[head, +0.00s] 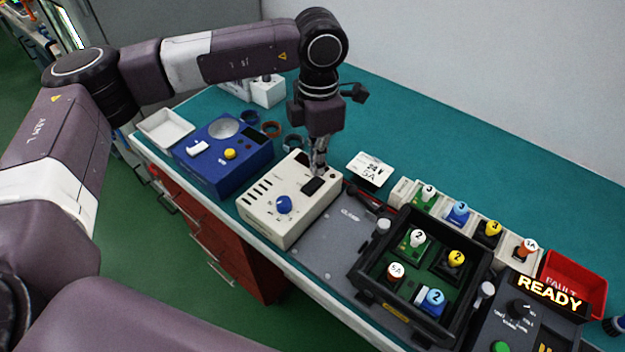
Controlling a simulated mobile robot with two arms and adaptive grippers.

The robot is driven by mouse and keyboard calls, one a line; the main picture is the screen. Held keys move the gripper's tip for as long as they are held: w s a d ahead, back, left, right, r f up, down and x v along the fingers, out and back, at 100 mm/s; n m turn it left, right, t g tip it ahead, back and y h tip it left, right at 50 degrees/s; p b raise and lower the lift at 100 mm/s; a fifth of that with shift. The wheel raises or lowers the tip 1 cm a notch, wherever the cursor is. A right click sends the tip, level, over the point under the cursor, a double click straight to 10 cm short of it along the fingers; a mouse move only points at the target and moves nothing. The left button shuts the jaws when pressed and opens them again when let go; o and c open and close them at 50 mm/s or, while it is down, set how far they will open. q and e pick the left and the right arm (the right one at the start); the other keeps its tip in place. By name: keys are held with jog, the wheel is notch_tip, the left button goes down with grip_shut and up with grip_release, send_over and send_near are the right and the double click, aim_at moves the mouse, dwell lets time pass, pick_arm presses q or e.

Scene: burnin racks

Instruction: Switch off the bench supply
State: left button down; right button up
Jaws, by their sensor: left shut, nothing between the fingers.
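The bench supply appears to be the cream box (262,222) with vent slots, a blue knob (284,204) and a dark rocker switch (312,186) on its top. My left gripper (318,172) points down at the back right part of this box, fingers shut and empty. Its fingertips are just above or at the dark switch; I cannot tell if they touch it. The switch's position is too small to read. My right gripper is not in view.
A blue box (222,168) with a yellow button stands to the left. A black tray (368,277) holds several numbered modules; a lit READY panel (548,293) and a red bin (575,281) are at right. The teal bench behind is mostly clear.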

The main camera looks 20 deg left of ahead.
aim_at(317, 180)
pick_arm(q)
jog(key=shift+r+p, duration=0.9)
jog(key=shift+r, duration=1.4)
jog(key=shift+f, duration=0.1)
